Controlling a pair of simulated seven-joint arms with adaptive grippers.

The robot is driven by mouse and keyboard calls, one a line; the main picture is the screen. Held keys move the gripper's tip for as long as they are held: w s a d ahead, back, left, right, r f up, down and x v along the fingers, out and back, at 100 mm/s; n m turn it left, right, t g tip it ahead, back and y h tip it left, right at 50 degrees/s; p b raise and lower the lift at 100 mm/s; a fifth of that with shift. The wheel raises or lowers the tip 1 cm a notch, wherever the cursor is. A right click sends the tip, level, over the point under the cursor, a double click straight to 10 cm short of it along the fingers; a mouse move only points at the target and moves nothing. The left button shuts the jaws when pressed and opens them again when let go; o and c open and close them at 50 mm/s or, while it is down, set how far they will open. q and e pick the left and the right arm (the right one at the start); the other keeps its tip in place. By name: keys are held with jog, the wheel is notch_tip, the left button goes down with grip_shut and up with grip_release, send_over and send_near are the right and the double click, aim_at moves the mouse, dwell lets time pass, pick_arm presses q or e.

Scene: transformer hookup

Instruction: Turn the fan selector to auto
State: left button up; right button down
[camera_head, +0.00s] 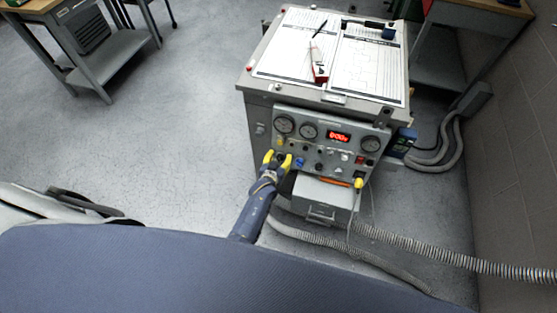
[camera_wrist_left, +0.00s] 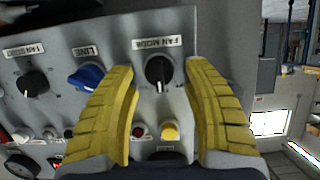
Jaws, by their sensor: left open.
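The fan selector is a black knob (camera_wrist_left: 159,72) under a label reading "FAN MODE" on the grey control panel (camera_wrist_left: 60,20). Its white pointer line seems to point down in the left wrist view. My left gripper (camera_wrist_left: 163,70) has its two yellow fingers open, one on each side of the knob, with a gap on both sides. In the head view my left gripper (camera_head: 277,160) is at the lower left of the panel (camera_head: 330,122) and hides the knob. Position markings around the knob are not readable. My right gripper is not in view.
A blue LINE knob (camera_wrist_left: 88,77) and another black knob (camera_wrist_left: 35,82) sit left of the fan selector. A red indicator (camera_wrist_left: 138,131) and yellow button (camera_wrist_left: 170,130) lie below. The panel has gauges (camera_head: 284,124) and a red display (camera_head: 340,136). Papers (camera_head: 365,65) lie on top.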

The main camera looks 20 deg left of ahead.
pick_arm(q)
jog(key=v, duration=1.2)
dwell(0.5)
jog(key=s+d+f+m+g+h, duration=0.1)
jog(key=s+f+g, duration=0.2)
jog(key=s+f, duration=0.7)
jog(key=s+f+m+g, duration=0.1)
jog(key=s+f+g, duration=0.2)
jog(key=s+f, duration=0.75)
jog(key=s+a+f+g, duration=0.2)
jog(key=s+a+f, duration=0.1)
jog(key=s, duration=0.6)
jog(key=s+a+f+m+g, duration=0.1)
jog(key=s+a+f+g, duration=0.1)
jog(key=s+f, duration=0.4)
jog(key=s+a+f+g+y, duration=0.1)
jog(key=s+a+f, duration=0.3)
jog(key=s, duration=0.7)
jog(key=shift+s+f+m+g, duration=0.3)
jog(key=shift+f+m+g, duration=0.1)
jog(key=shift+f+g, duration=0.15)
